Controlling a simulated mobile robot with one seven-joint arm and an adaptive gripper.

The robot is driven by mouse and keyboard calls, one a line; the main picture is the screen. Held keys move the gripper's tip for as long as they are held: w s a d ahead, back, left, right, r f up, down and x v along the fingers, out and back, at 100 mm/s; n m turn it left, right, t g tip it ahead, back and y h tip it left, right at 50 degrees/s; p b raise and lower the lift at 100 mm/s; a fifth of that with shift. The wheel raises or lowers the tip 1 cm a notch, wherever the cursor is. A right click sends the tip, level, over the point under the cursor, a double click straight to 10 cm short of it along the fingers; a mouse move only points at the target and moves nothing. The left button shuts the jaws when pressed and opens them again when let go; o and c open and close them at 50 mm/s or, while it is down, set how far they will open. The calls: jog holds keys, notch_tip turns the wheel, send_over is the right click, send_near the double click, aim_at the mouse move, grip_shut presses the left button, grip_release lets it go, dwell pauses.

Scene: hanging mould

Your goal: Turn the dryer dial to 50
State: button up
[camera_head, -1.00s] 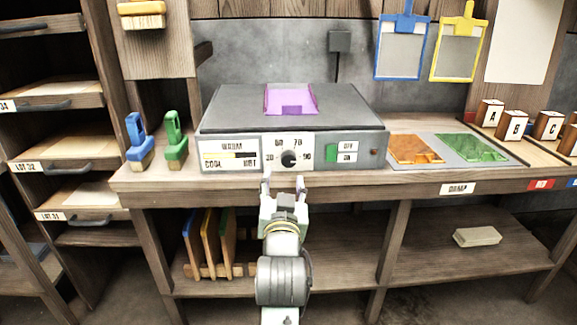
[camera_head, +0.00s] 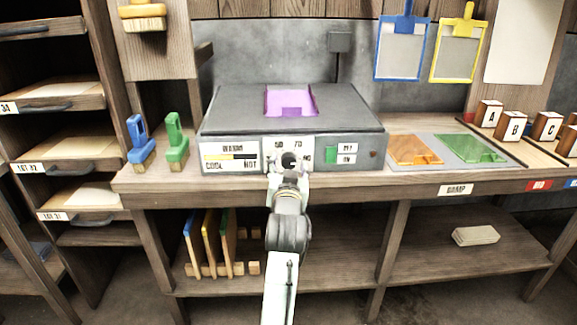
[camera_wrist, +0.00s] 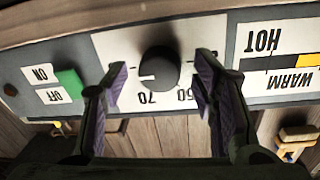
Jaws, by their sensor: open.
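The dryer (camera_head: 225,110) is a grey box on the bench with a purple piece on top. Its round black dial (camera_head: 289,159) sits on a white plate on the front face, with 50 and 70 printed above it. My gripper (camera_head: 288,167) is open in front of the plate. In the wrist view, which is upside down, the dial (camera_wrist: 159,68) lies between the two spread fingers, with a gap on each side. A pale mark shows near the dial's left edge there. My gripper hides the lower plate in the head view, and I cannot tell the dial's exact setting.
A green switch (camera_head: 331,155) marked OFF and ON is right of the dial; in the wrist view (camera_wrist: 70,84) it is near the left finger. A COOL/WARM/HOT gauge (camera_head: 231,157) is to the left. Orange (camera_head: 415,150) and green (camera_head: 475,148) sheets lie right of the dryer.

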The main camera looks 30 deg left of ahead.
jog(key=shift+c, duration=0.3)
jog(key=c, duration=1.1)
